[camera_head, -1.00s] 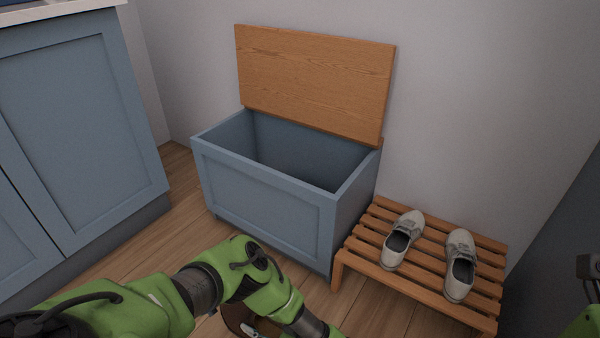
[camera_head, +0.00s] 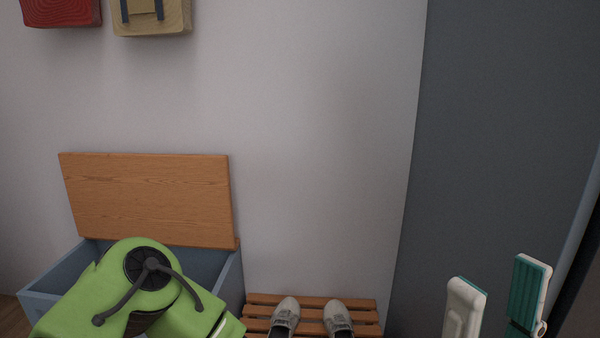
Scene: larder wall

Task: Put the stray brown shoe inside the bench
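The blue bench (camera_head: 62,276) stands at the lower left with its wooden lid (camera_head: 150,198) raised against the wall. My green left arm covers much of the bench's opening and front, and the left gripper is out of view. My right gripper (camera_head: 496,305) is at the lower right, its two white fingers with teal pads spread apart and nothing seen between them. It is well to the right of the bench. The brown shoe is not in view.
A slatted wooden rack (camera_head: 312,312) right of the bench bears a pair of pale shoes, the left one (camera_head: 286,309) and the right one (camera_head: 337,313). A red bag (camera_head: 60,10) and a tan bag (camera_head: 165,20) hang on the wall. A dark grey panel (camera_head: 490,130) rises at the right.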

